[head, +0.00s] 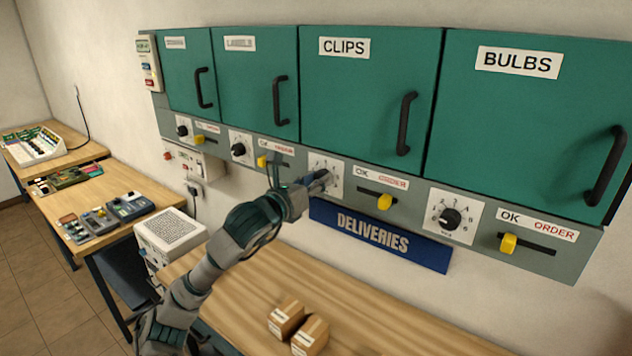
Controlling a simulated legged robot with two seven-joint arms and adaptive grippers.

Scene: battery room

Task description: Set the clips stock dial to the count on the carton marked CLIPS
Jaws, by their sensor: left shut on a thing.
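The CLIPS cabinet door (368,100) is green and closed, with a black handle. Below its left part is the clips stock dial (321,161), a white plate with marks around a knob. My left gripper (322,182) is at this dial, shut on its knob. The gripper hides the knob and most of the plate, so I cannot read its setting. Two small brown cartons, one behind (286,317) and one in front (311,336), sit on the wooden table below. Their labels are too small to read. My right gripper is not in view.
Yellow sliders marked OK and ORDER, including one under CLIPS (384,202), sit beside the dials. The BULBS dial (450,218) is to the right. A blue DELIVERIES sign (380,237) hangs below the panel. The wooden table (400,325) is clear right of the cartons.

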